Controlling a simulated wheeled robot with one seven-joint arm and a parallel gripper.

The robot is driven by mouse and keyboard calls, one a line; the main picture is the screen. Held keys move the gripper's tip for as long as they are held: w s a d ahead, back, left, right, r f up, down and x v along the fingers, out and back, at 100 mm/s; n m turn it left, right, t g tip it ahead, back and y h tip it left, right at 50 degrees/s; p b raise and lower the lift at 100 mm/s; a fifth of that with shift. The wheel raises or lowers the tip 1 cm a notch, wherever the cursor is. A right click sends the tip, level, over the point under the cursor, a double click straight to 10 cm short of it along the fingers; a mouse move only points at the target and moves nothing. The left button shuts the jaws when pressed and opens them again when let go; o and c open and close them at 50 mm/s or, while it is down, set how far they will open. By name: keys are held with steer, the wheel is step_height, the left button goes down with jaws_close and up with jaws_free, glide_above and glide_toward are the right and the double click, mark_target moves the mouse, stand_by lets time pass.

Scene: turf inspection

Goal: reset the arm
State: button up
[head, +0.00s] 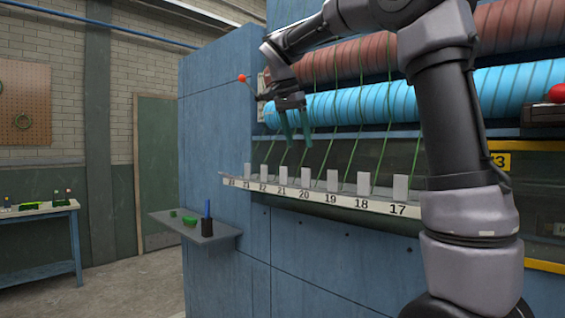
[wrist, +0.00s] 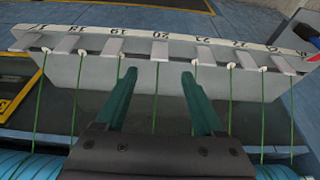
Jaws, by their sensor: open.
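My gripper (head: 296,124) hangs in front of the blue machine, above the numbered rail (head: 330,200). In the wrist view, my gripper (wrist: 158,82) has its two teal fingers spread apart with nothing held between them. A green strand (wrist: 155,108) passes through the picture between the fingers, and I cannot tell how near it is. My arm is raised and bent over the machine at the right of the head view.
Several green strands (head: 356,155) run from the red roll (head: 345,62) and blue roll (head: 350,105) to the rail. A red-ball lever (head: 242,78) is left of my gripper. The floor at left is clear.

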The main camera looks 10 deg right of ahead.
steer(key=s+d+f+n+t+y, duration=0.2)
steer(key=s+f, duration=0.4)
steer(key=s, duration=0.5)
steer(key=s+d+f+n+t+y, duration=0.3)
steer(key=s+f, duration=0.3)
steer(key=s, duration=0.5)
steer(key=shift+d+f+n, duration=0.15)
steer(key=shift+d+n, duration=0.5)
steer(key=shift+n, duration=0.15)
